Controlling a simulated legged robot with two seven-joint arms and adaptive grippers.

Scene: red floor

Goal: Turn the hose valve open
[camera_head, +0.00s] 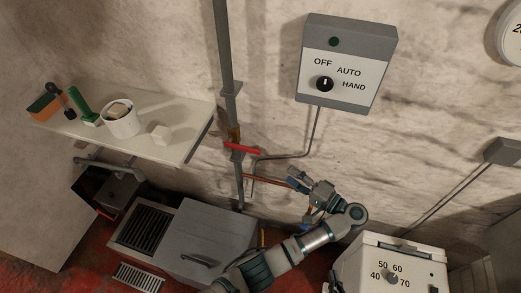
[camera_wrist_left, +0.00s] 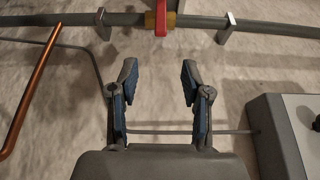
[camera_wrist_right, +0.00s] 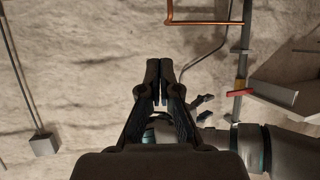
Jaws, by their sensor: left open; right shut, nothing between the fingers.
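The hose valve has a red lever handle (camera_head: 242,149) on a yellow-brass body (camera_head: 234,133), fixed to a vertical grey pipe at the wall. The handle points right, crosswise to the pipe. In the left wrist view the red handle (camera_wrist_left: 161,18) is at the top centre, beyond my fingertips. My left gripper (camera_head: 293,179) is open and empty, right of and below the handle, apart from it; its fingers (camera_wrist_left: 158,82) point towards the valve. My right gripper (camera_wrist_right: 159,62) is shut and empty in its wrist view, before bare wall; I cannot make it out in the head view. The handle also shows there (camera_wrist_right: 241,92).
A copper pipe (camera_wrist_left: 30,92) runs near the valve. A control box (camera_head: 346,65) hangs above right. A shelf (camera_head: 170,145) with a white bucket (camera_head: 121,119) and tools is left of the pipe. A grey cabinet (camera_head: 210,243) and white unit (camera_head: 387,265) stand below.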

